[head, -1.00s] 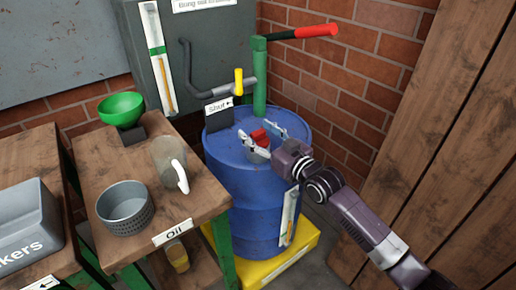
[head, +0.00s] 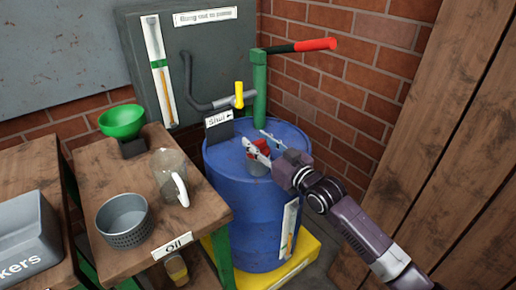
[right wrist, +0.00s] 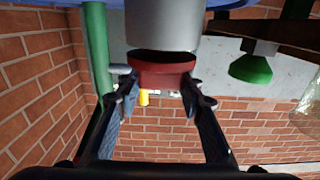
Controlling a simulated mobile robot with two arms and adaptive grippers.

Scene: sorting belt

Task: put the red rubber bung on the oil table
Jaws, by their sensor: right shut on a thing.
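The red rubber bung (head: 262,146) is at the mouth of a grey spout (head: 257,168) on the blue drum. My right gripper (head: 261,146) is shut on it, with one finger on each side. The right wrist view, upside down, shows the bung (right wrist: 161,72) between my fingertips (right wrist: 161,88), with a dark gap between it and the spout's rim. I cannot tell whether its narrow end is inside. The oil table (head: 200,219), wooden with an "Oil" label, stands left of the drum. My left gripper is not in view.
The oil table holds a green bowl (head: 122,119), a clear jug (head: 170,176) and a grey perforated basket (head: 124,220), with bare wood between them. The blue drum (head: 240,220) carries a green pump (head: 260,85) with a red handle. A wooden panel (head: 440,150) stands at right.

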